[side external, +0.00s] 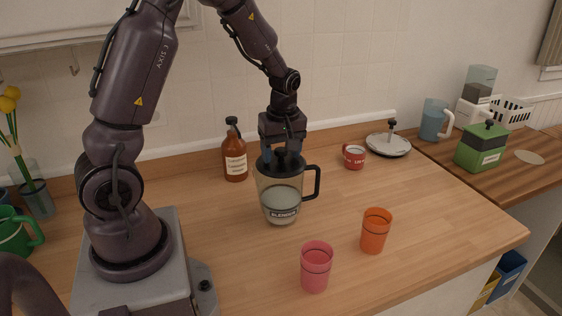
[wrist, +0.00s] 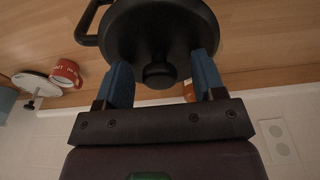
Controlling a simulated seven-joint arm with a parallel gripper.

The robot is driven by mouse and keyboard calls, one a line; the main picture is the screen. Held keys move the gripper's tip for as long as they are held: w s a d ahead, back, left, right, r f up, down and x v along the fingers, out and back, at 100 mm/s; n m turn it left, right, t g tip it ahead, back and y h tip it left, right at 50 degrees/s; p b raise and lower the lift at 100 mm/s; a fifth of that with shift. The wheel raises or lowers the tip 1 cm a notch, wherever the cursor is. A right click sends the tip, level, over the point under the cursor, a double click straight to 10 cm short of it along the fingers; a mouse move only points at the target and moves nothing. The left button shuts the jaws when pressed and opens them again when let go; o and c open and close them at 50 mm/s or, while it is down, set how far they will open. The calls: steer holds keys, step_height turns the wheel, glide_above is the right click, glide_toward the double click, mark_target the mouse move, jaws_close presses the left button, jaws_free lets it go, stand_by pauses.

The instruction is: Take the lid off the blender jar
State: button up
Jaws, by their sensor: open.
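The blender jar (side external: 281,196) stands upright on the wooden counter, see-through with pale contents and a label, its dark handle on the right side. Its black lid (side external: 290,163) sits on top of the jar. In the wrist view the round dark lid (wrist: 158,32) fills the upper middle, with a knob (wrist: 159,75) at its centre. My gripper (side external: 283,158) is directly above the lid, pointing down. In the wrist view the blue fingers of my gripper (wrist: 162,85) are open, one on each side of the knob, with gaps between. The jar body is mostly hidden there.
A pink cup (side external: 316,268) and an orange cup (side external: 375,231) stand in front and to the right. A brown bottle (side external: 235,158) is behind left. A red mug (side external: 354,157) and a pan lid (side external: 388,146) are behind right. Counter right of the jar is mostly clear.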

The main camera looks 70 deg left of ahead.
steer(key=c, duration=1)
steer(key=shift+r, duration=0.1)
